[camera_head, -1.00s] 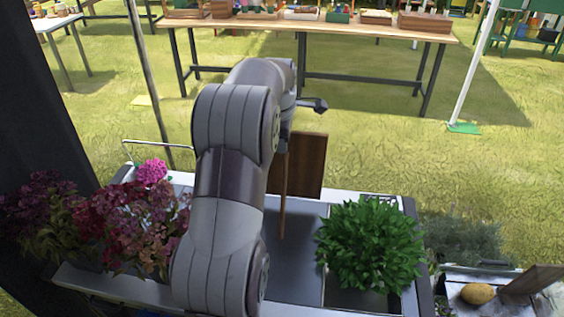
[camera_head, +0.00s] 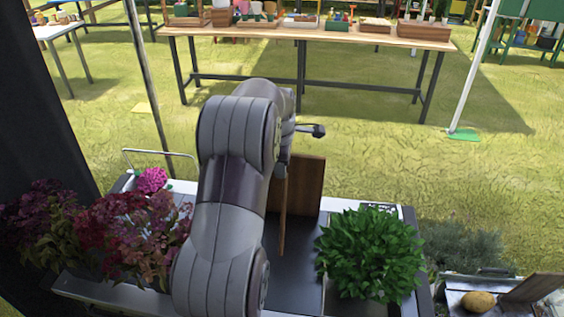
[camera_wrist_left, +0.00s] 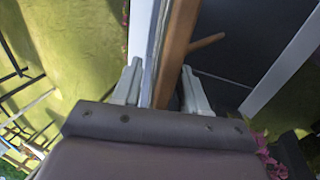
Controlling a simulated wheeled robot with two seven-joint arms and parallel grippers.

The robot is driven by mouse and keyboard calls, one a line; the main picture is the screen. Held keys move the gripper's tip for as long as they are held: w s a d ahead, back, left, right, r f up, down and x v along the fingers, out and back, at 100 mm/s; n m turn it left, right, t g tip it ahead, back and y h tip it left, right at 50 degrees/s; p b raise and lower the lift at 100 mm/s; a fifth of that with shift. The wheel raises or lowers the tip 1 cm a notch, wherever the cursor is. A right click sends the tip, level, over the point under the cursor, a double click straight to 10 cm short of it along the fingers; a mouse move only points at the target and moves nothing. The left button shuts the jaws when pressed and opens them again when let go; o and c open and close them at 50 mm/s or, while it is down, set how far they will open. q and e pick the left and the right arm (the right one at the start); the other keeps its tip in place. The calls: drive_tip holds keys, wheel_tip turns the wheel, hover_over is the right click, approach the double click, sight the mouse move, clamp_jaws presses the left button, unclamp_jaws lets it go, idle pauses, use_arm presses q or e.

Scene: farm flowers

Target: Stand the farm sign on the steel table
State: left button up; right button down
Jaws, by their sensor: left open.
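The farm sign (camera_head: 308,185) is a brown wooden board with a thin leg slanting towards me. It is upright near the back of the steel table (camera_head: 298,252), and its feet appear to rest on the dark top. My left gripper (camera_wrist_left: 158,88) is open, with one finger on each side of the sign's wooden edge (camera_wrist_left: 178,45) in the left wrist view. In the head view the gripper is mostly hidden by my arm, at the sign's upper left. The arm also hides part of the sign's left side. My right gripper is not in view.
Dark red and purple flowers (camera_head: 135,230) fill the table's left side, with a pink bloom (camera_head: 151,180) behind. A leafy green plant (camera_head: 370,252) stands to the right. A potato (camera_head: 478,301) lies on a stand farther right. A long wooden table (camera_head: 350,35) stands beyond on grass.

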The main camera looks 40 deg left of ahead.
use_arm(q)
drive_tip(key=shift+r, duration=0.55)
drive_tip(key=v, duration=0.4)
drive_tip(key=shift+r, duration=0.2)
drive_tip(key=p+v, duration=0.5)
drive_tip(key=v, duration=0.2)
drive_tip(key=s+d+f+m+h, duration=0.1)
drive_tip(key=s+d+f+m, duration=0.25)
drive_tip(key=d+m, duration=0.4)
drive_tip(key=s+d+f+m, duration=0.3)
drive_tip(key=d+f+m, duration=0.25)
drive_tip(key=d, duration=0.25)
drive_tip(key=s+d+f+m+g, duration=0.1)
drive_tip(key=s+d+f+m, duration=0.4)
drive_tip(key=s+m, duration=0.5)
drive_tip(key=shift+d+m+h+b, duration=0.35)
drive_tip(key=shift+d+m, duration=0.15)
drive_tip(key=shift+d, duration=0.5)
drive_tip(key=shift+d, duration=0.1)
